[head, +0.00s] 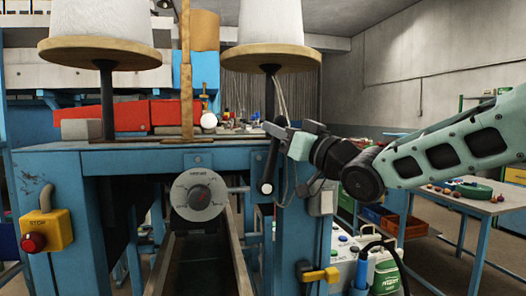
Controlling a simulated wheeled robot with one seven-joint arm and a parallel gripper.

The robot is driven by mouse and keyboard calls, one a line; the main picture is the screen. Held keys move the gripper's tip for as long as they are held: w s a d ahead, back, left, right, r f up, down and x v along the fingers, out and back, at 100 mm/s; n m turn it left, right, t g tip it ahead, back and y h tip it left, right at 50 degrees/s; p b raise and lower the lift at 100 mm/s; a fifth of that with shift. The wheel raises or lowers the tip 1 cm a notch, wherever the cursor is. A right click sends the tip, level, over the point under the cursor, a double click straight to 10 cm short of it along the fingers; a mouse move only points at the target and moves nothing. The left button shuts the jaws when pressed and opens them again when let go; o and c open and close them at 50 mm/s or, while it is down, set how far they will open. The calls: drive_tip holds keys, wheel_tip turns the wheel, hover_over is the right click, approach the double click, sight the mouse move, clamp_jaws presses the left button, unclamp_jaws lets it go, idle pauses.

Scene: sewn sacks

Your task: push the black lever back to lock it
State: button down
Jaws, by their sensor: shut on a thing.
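The black lever (268,170) is at the front right of the blue machine. It slants slightly, and its lower end has a round, light-tipped knob. My gripper (274,130) reaches in from the right and is shut on the lever's upper part. The fingers hide the exact contact. The lever's pivot cannot be made out.
A round grey dial (200,195) sits left of the lever. A yellow stop box (47,230) with a red button is at far left. Two large white spools (101,20) stand above the blue table (140,158). A side table (462,200) stands at right.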

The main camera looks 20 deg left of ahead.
drive_tip(key=w+d+f+m+t+b, duration=0.2)
drive_tip(key=d+m+t+b, duration=0.3)
drive_tip(key=m+b, duration=0.3)
drive_tip(key=shift+w+d+t+b, duration=0.3)
drive_tip(key=shift+w+t+b, duration=0.4)
drive_tip(key=shift+b, duration=0.15)
drive_tip(key=shift+f+m, duration=0.1)
drive_tip(key=shift+m, duration=0.2)
drive_tip(key=c, duration=1.3)
unclamp_jaws()
drive_tip(key=shift+d, duration=0.15)
drive_tip(key=shift+o, duration=0.2)
drive_tip(key=shift+f, duration=0.1)
drive_tip(key=b+v, duration=0.5)
drive_tip(key=v, duration=1.2)
drive_tip(key=shift+s+d, duration=0.15)
drive_tip(key=shift+s, duration=0.05)
